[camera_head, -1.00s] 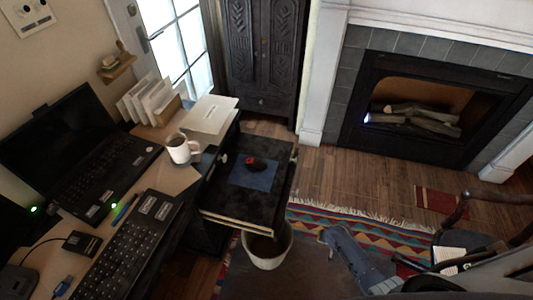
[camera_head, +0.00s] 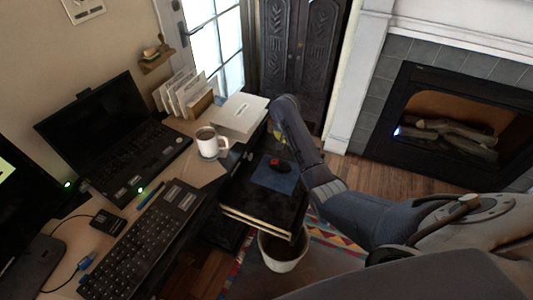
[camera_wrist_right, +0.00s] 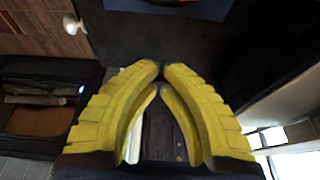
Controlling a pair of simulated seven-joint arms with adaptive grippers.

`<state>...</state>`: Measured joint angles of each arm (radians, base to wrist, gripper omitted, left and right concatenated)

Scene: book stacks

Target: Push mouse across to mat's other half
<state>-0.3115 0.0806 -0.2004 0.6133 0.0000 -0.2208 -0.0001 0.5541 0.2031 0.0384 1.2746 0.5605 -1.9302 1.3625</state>
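The mouse (camera_head: 279,166), black with red, rests on the far part of the small blue mat (camera_head: 270,180). The mat lies on a dark flat top beside the desk. My right gripper (camera_head: 276,136) is beyond the mouse, apart from it, and mostly hidden behind my forearm; a little yellow finger shows. In the right wrist view its yellow fingers (camera_wrist_right: 162,72) come together at the tips with nothing between them. The mat's blue edge (camera_wrist_right: 170,5) and a sliver of the mouse (camera_wrist_right: 187,1) show at the top there. My left gripper is not in view.
A white mug (camera_head: 209,143) and a pale box (camera_head: 240,115) stand on the desk left of the mat. A keyboard (camera_head: 145,240) and laptop (camera_head: 130,165) lie farther left. A white bin (camera_head: 283,252) stands below the near edge. The dark top around the mat is clear.

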